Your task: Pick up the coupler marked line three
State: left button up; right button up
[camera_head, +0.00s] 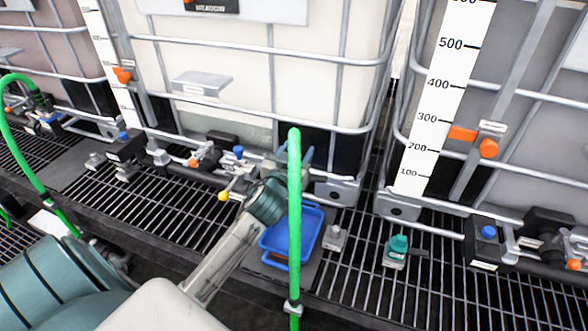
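No coupler has a marking I can read, so I cannot tell which one is line three. A small coupler with a teal top (397,247) and a pale label stands upright on the grating at the right. A small grey fitting (334,238) stands just right of the blue tray (314,246). My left gripper (294,158) is above the far edge of the tray, by the manifold. A green hose passes in front of it, so its fingers are mostly hidden and I cannot tell whether they hold anything. My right gripper is not in view.
The green hose (295,215) hangs upright in front of the tray. Large caged totes (260,75) stand behind the black grating (350,270). Pipes and valves (200,160) run along their front. Another hose (22,150) arches at the left. Bare grating surrounds the teal-topped coupler.

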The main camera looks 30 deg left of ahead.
pick_arm(q)
grip_shut()
